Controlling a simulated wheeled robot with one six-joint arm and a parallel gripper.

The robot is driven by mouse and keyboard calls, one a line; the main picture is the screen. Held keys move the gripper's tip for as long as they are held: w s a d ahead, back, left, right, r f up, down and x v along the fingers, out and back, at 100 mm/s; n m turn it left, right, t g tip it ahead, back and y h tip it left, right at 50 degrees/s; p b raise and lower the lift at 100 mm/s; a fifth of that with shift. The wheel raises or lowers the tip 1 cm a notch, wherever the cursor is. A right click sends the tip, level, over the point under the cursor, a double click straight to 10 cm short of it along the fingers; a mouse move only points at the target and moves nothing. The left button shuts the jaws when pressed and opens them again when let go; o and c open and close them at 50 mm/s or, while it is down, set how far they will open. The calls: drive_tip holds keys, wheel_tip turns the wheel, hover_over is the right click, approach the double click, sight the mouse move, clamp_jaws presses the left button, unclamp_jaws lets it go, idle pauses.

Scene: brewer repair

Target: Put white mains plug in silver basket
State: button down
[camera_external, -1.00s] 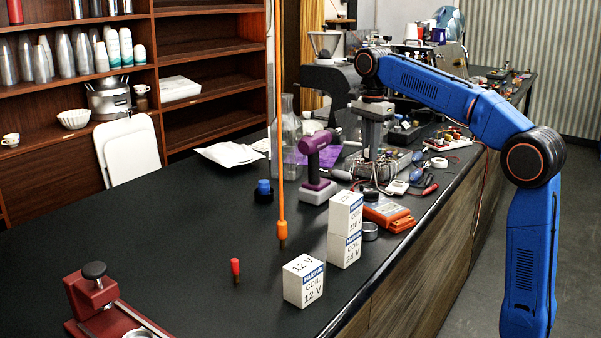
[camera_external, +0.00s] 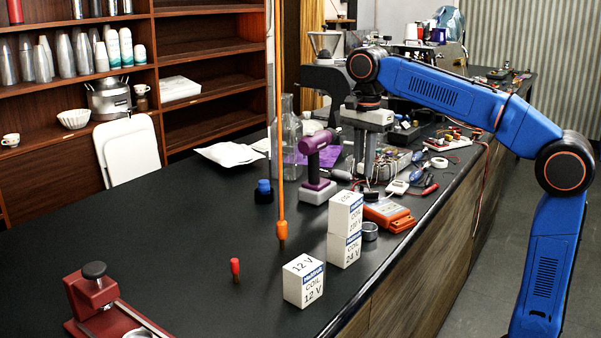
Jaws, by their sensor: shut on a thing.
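My gripper (camera_external: 366,178) points down over the cluttered part of the counter, behind the stacked coil boxes. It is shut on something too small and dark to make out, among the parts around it. A small white piece (camera_external: 397,187) lies just right of the fingers; I cannot tell whether it is the white mains plug. A small round silver cup (camera_external: 370,232), perhaps the silver basket, stands on the counter right of the coil boxes, nearer the camera than my gripper.
White coil boxes (camera_external: 303,281) stand near the counter's front edge. The counter (camera_external: 160,225) is clear at left.

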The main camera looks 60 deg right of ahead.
drive_tip(key=s+a+n, duration=0.2)
drive_tip(key=s+a, duration=0.4)
drive_tip(key=a, duration=0.3)
drive_tip(key=shift+s+d+f, duration=0.1)
drive_tip(key=shift+f, duration=1.9)
drive_tip(key=shift+s+d+f, duration=0.1)
drive_tip(key=shift+f, duration=1.85)
drive_tip(key=c, duration=1.6)
unclamp_jaws()
drive_tip(key=shift+c, duration=0.2)
wheel_tip(320, 180, up, 7)
